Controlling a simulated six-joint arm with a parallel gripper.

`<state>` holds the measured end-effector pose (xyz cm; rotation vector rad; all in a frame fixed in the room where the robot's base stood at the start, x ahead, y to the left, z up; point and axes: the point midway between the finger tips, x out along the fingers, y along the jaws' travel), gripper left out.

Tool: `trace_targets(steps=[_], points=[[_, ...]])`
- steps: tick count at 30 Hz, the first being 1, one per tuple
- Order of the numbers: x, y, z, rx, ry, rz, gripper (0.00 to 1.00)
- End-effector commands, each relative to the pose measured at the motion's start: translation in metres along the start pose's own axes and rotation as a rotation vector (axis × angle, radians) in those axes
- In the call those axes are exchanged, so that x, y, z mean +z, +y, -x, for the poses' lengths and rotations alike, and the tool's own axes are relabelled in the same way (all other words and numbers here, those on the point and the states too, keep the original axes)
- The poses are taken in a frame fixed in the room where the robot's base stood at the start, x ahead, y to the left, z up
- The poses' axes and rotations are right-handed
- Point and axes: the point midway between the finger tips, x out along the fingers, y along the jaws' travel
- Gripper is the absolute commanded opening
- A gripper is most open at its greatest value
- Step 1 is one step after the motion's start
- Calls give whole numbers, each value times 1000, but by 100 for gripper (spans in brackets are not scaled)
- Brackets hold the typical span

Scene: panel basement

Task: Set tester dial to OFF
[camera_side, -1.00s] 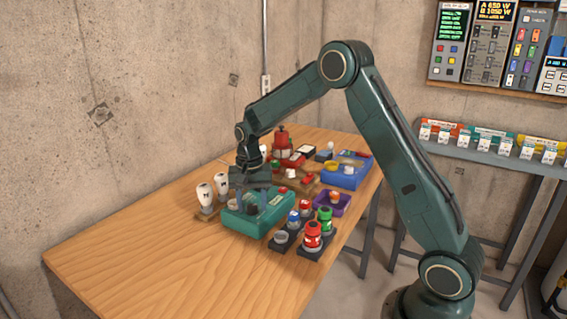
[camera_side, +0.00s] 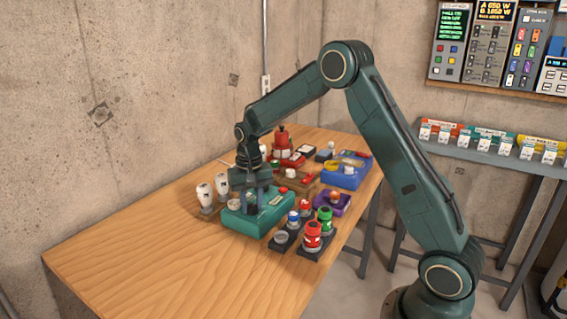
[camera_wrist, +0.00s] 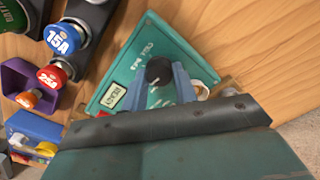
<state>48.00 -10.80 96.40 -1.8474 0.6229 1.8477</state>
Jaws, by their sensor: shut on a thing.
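The tester is a teal box (camera_side: 273,212) on the wooden table in the side view. Its teal face (camera_wrist: 138,52) fills the middle of the wrist view, with a small pale label that seems to read READY. A black round dial (camera_wrist: 159,70) stands up from that face. My gripper (camera_wrist: 164,84) is over the tester with its blue-grey fingers on either side of the dial, shut on it. In the side view my gripper (camera_side: 258,208) hides the dial. The lettering near the dial is too small and partly covered, so I cannot tell its setting.
White bulbs (camera_side: 205,197) stand close left of the tester. Red (camera_side: 313,236) and green (camera_side: 325,218) capped holders stand at its front right, with a purple tray (camera_side: 335,204) and a blue box (camera_side: 346,171) behind. The front left table is clear.

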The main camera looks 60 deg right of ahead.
Motion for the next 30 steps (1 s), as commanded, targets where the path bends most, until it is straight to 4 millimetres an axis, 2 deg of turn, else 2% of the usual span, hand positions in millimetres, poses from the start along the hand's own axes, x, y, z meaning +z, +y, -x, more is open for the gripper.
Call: trace_targets(steps=[15,21,30], points=[[0,0,1,0,0,406,6],[0,0,1,0,0,486,6],[0,0,1,0,0,515,6]])
